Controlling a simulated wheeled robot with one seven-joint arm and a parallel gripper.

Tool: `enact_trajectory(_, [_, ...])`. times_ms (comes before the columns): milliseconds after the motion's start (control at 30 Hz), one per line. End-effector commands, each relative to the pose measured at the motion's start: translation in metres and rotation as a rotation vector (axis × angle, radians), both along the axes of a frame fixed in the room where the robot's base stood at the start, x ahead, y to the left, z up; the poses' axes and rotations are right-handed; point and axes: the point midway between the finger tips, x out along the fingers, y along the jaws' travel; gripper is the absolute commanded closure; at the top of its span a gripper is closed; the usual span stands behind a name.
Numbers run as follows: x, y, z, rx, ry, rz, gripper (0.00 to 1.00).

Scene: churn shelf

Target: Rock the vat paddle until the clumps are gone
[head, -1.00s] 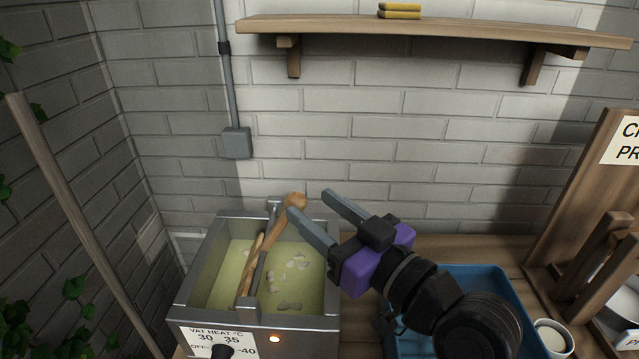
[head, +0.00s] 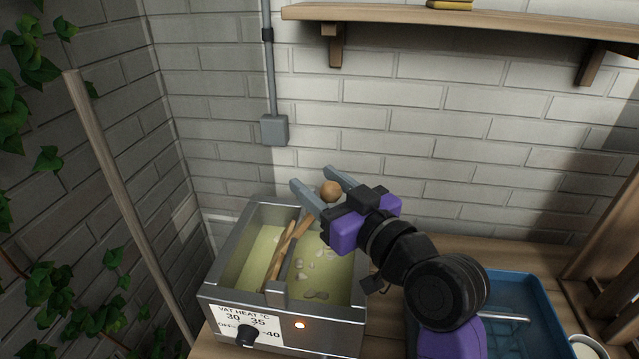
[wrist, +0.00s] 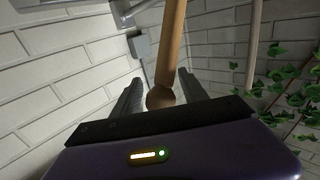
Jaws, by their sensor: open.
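The metal vat (head: 212,290) holds pale yellow-green liquid, with several whitish clumps (head: 318,270) in its right part. The wooden paddle (head: 297,238) leans up out of the vat, and its round knob (head: 331,191) shows between my gripper's fingers. My gripper (head: 312,178) is open above the vat's back right corner, with one finger on each side of the knob. In the wrist view the paddle's handle (wrist: 171,50) runs up from the knob between the open fingers (wrist: 160,90). I cannot tell whether a finger touches it.
A blue tray (head: 525,290) stands right of the vat, with a white cup (head: 588,347) beside it. A wooden pole (head: 125,200) stands at the left by ivy. A wall shelf (head: 450,30) and a grey box on a conduit (head: 274,130) are behind.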

Motion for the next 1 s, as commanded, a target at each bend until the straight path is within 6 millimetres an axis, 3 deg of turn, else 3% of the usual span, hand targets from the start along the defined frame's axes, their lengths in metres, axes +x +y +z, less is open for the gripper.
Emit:
enact_trajectory(133, [-0.0002,-0.0001,0.0001,0.000,0.000,0.000,0.51])
enact_trajectory(400, [-0.0002,-0.0005,0.0001,0.000,0.000,-0.001,1.00])
enact_trajectory(1000, [0.0002,-0.0017,0.0000,-0.002,-0.001,-0.003,1.00])
